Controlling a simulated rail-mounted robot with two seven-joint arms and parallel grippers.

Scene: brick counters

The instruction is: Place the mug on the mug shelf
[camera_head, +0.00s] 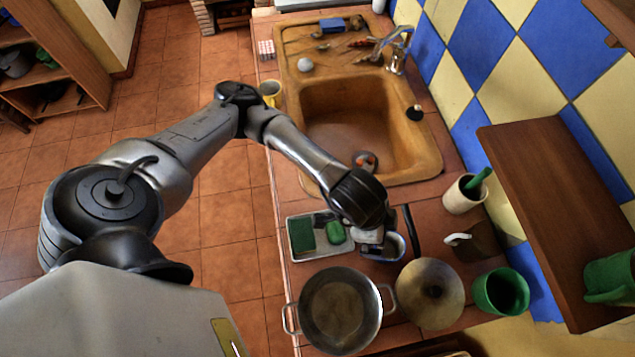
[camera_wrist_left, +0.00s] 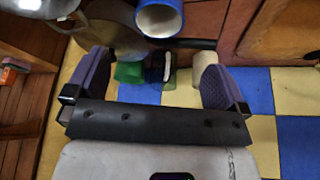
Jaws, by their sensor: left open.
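A blue mug with a white inside (camera_wrist_left: 160,20) shows at the top of the left wrist view, its open mouth facing the camera. In the head view it is a blue-rimmed mug (camera_head: 396,248) on the counter, partly hidden by my left gripper (camera_head: 370,237). My left gripper also shows in the left wrist view (camera_wrist_left: 154,68), with its two purple-grey fingers wide apart and nothing between them. The mug is just beyond the fingertips; I cannot tell whether they touch it. A wooden wall shelf (camera_head: 545,180) on the right holds a green mug (camera_head: 607,277). My right gripper is out of view.
A tray with green sponges (camera_head: 292,239) and a two-handled pot (camera_head: 340,312) crowd the gripper. A round lid (camera_head: 430,294), green cup (camera_head: 500,292) and utensil pot (camera_head: 464,196) stand to the right. The sink (camera_head: 345,105) and a yellow mug (camera_head: 270,92) are behind.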

